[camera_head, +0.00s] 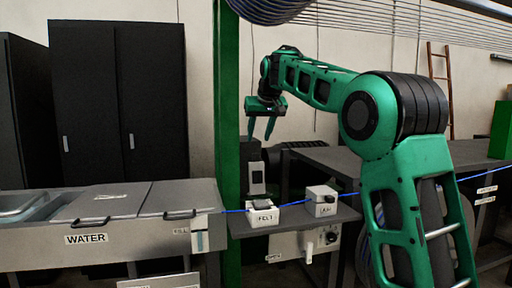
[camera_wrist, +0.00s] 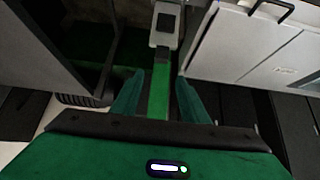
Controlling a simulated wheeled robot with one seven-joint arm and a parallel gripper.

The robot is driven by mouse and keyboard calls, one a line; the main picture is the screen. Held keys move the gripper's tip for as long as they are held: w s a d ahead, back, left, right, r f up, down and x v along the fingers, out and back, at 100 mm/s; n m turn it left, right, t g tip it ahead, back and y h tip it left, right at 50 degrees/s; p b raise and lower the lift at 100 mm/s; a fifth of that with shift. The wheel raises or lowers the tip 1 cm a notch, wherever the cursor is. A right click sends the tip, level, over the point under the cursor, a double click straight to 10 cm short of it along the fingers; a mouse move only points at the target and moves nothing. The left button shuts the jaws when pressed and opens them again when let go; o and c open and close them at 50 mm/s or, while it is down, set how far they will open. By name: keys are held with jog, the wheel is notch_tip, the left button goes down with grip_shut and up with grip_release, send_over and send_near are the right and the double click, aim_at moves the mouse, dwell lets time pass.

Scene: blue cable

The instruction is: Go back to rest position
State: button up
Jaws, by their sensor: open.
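My green arm rises at the right of the head view and bends left. My gripper (camera_head: 261,137) hangs from its end, fingers pointing down, open and empty. It is in front of the wall, above the small shelf and right of the green post (camera_head: 228,120). In the wrist view, both green fingers of my gripper (camera_wrist: 160,98) are apart with nothing between them. A blue cable (camera_head: 292,203) runs through a white box labelled FELT (camera_head: 262,217) and a second white box (camera_head: 321,205), apart from my gripper.
A grey WATER tank (camera_head: 130,238) with lids stands at the left, before black cabinets (camera_head: 120,100). A dark table (camera_head: 340,160) is behind my arm at the right. A ladder (camera_head: 440,80) leans on the wall. Open air surrounds my gripper.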

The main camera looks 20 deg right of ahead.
jog(key=shift+v, duration=0.95)
